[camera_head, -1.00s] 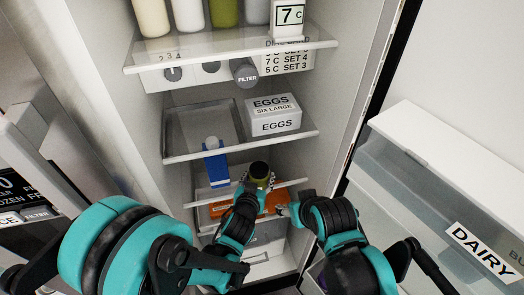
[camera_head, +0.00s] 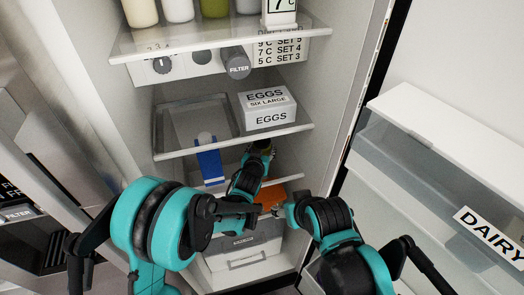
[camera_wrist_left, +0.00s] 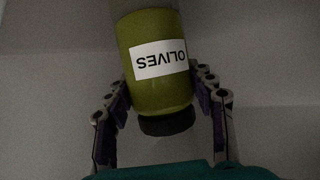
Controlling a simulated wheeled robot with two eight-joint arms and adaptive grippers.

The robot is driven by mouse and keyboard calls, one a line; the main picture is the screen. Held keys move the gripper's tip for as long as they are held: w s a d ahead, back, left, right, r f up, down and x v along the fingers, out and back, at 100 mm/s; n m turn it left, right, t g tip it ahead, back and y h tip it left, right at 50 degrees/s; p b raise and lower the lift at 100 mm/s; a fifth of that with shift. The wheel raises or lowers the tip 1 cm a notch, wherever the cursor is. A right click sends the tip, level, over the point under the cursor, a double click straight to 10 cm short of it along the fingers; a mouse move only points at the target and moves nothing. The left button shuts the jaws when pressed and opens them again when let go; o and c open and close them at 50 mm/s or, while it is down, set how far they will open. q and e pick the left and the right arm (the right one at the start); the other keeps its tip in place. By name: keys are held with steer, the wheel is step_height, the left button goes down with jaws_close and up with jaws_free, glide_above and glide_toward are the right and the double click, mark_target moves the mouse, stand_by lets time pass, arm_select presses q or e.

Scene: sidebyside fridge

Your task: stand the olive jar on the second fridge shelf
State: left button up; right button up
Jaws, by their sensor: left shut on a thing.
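The olive jar (camera_wrist_left: 158,62) is green with a dark lid and a white OLIVES label, which reads upside down in the left wrist view. My left gripper (camera_wrist_left: 160,88) is shut on it, one finger on each side. In the head view the left gripper (camera_head: 260,151) reaches into the fridge, and only a little of the jar shows, just below the front edge of the egg shelf (camera_head: 190,151). My right gripper (camera_head: 281,210) is in front of the lower shelf, apart from the jar; its fingers are too small to judge.
An egg box (camera_head: 268,108) stands on the right of the egg shelf, beside a clear tray. The open door with the dairy bin (camera_head: 440,190) is at right.

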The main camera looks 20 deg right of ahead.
arm_select(q)
steer(key=shift+r, duration=0.1)
steer(key=shift+s, duration=0.1)
steer(key=o, duration=1.7)
